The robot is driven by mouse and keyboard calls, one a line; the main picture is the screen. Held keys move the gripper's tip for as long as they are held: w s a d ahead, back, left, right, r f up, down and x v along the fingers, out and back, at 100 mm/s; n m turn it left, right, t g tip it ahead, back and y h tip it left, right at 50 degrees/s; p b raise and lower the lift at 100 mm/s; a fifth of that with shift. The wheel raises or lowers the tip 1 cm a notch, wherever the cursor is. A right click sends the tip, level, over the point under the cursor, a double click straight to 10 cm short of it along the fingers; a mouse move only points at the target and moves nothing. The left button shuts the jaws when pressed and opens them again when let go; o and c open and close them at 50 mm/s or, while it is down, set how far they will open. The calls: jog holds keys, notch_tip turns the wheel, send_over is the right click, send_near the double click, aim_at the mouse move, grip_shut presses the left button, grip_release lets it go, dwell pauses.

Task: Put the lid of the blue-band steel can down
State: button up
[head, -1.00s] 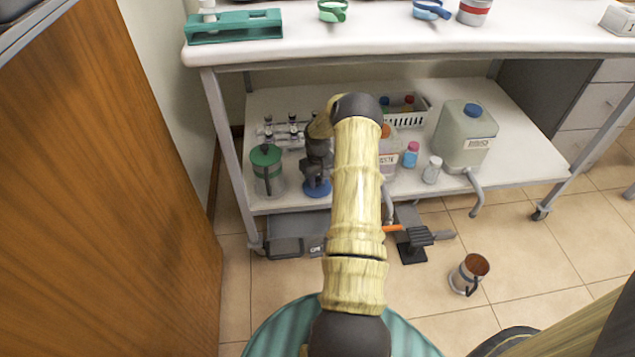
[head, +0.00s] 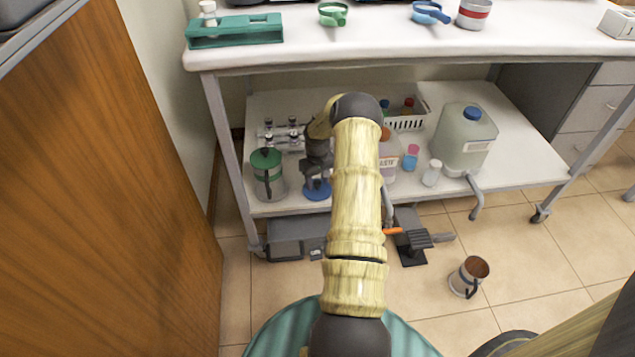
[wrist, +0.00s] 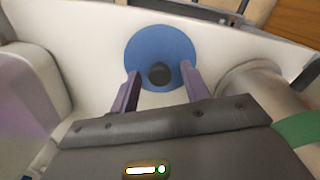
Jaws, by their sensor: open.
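The lid, a blue disc (wrist: 148,48) with a black knob (wrist: 159,73), lies flat on the white lower shelf. It also shows in the head view as a blue disc (head: 317,190) below my dark gripper (head: 318,168). In the wrist view my gripper (wrist: 160,72) is open, with one purple-grey finger on each side of the knob. I cannot tell whether the fingers touch it. No blue-band steel can is clearly recognisable; a blue ring-shaped item with a handle (head: 430,13) is on the bench top.
A green-lidded can (head: 267,178) stands left of the lid on the shelf, with clear vials behind. Bottles and a large jug (head: 464,140) stand to the right. The bench top (head: 380,45) overhangs the shelf. An open steel can (head: 468,278) stands on the floor.

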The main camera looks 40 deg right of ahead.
aim_at(317, 183)
notch_tip(317, 183, up, 6)
jog(key=shift+r+p, duration=0.25)
jog(key=shift+p, duration=0.75)
jog(key=s+a+r+n+t, duration=0.1)
jog(key=s+a+r, duration=0.1)
jog(key=a+r, duration=0.65)
jog(key=s+a+r+n, duration=0.1)
jog(key=a+r, duration=0.5)
jog(key=a, duration=0.6)
jog(key=s+a+r, duration=0.3)
jog(key=s+a, duration=0.3)
jog(key=s, duration=0.2)
jog(key=s+a+r+t, duration=0.1)
jog(key=s+a+r, duration=0.3)
jog(key=s+a, duration=0.3)
jog(key=shift+s+r+t, duration=0.3)
jog(key=shift+s, duration=0.8)
jog(key=shift+r, duration=0.1)
